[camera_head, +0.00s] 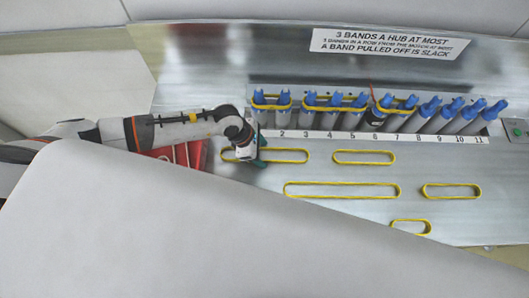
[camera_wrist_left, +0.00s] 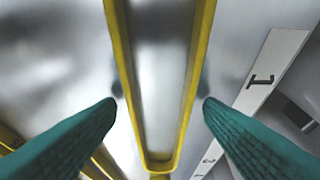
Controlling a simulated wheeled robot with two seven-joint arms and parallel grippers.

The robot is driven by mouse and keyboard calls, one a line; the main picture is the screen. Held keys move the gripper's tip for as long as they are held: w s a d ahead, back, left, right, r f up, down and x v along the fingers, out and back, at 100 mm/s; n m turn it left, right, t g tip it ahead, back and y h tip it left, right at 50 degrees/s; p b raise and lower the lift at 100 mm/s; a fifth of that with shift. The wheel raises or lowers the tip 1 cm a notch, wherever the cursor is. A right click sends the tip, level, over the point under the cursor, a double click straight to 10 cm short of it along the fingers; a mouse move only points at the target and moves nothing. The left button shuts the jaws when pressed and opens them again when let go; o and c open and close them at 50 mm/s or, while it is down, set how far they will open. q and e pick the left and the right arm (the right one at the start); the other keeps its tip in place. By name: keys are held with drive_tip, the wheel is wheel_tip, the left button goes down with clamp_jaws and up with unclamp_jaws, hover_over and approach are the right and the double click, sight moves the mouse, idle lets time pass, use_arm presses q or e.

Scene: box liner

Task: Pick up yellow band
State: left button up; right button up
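A long yellow band (camera_head: 300,151) lies flat on the metal plate below numbers 2 and 3, partly hidden by my left gripper (camera_head: 258,157). In the left wrist view the yellow band (camera_wrist_left: 122,60) runs lengthwise between the green fingertips of my left gripper (camera_wrist_left: 160,105). The fingers are apart, with a gap on each side of the band. Other loose yellow bands lie on the plate: one to the right (camera_head: 364,151), a long one (camera_head: 340,196), a short one (camera_head: 451,185) and one partly hidden (camera_head: 410,220). My right gripper is not in view.
A row of blue-topped hubs (camera_head: 428,106) stands behind a numbered strip (camera_head: 345,135); some carry yellow bands (camera_head: 270,106). A red object (camera_head: 183,155) sits left of the gripper. A large pale surface (camera_head: 200,235) hides the lower left. A sign (camera_head: 390,43) lies behind the hubs.

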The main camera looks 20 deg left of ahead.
use_arm(q)
drive_tip(key=c, duration=0.8)
drive_tip(key=shift+r, duration=0.15)
drive_tip(key=shift+c, duration=0.2)
wheel_tip(320, 180, up, 10)
drive_tip(key=b, duration=0.2)
